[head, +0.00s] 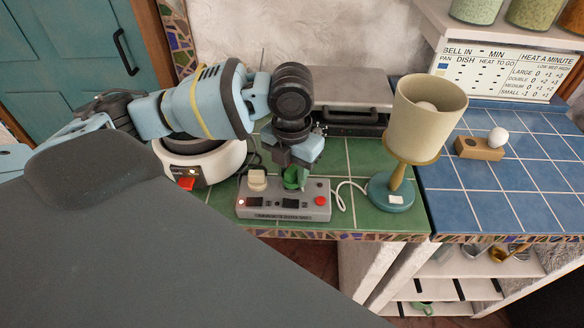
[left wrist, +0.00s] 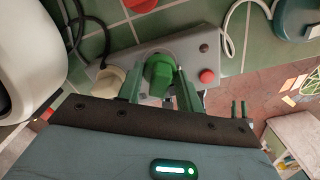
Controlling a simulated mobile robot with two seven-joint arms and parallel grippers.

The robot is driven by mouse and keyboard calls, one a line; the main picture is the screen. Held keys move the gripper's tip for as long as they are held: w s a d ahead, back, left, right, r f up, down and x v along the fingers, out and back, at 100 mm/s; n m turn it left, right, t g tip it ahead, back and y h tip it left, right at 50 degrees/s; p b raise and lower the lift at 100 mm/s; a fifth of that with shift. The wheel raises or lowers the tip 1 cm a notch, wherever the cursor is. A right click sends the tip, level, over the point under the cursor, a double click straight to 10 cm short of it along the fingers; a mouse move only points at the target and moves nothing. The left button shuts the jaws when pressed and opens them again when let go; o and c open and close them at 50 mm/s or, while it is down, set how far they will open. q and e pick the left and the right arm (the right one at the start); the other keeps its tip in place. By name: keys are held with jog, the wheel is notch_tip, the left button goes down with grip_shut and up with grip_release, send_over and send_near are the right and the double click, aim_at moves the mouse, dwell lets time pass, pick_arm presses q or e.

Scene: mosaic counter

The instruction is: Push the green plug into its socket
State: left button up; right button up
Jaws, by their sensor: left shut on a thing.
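The green plug (head: 292,182) is between the fingers of my left gripper (head: 294,179), which is shut on it from above. In the left wrist view the green plug (left wrist: 158,72) sits between the two green fingers (left wrist: 160,84), over the grey socket strip (left wrist: 190,48). The strip (head: 312,211) lies on green tiles, with dark sockets along its front and a red button at its right end. A cream plug (head: 257,180) stands at the strip's left. The socket under the green plug is hidden; I cannot tell whether its prongs are in. My right gripper is not in view.
A lamp (head: 412,120) with a teal base stands close right of the strip, its white cord (head: 341,190) between them. A white round appliance (head: 218,160) with a red switch is close left. A grill (head: 350,90) stands behind. The counter's front edge is near.

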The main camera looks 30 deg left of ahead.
aim_at(291, 170)
pick_arm(q)
jog(key=shift+f, duration=0.65)
dwell(0.3)
jog(key=o, duration=1)
jog(key=shift+r, duration=0.25)
notch_tip(291, 170, up, 7)
jog(key=shift+r, duration=0.2)
jog(key=shift+s+f, duration=0.1)
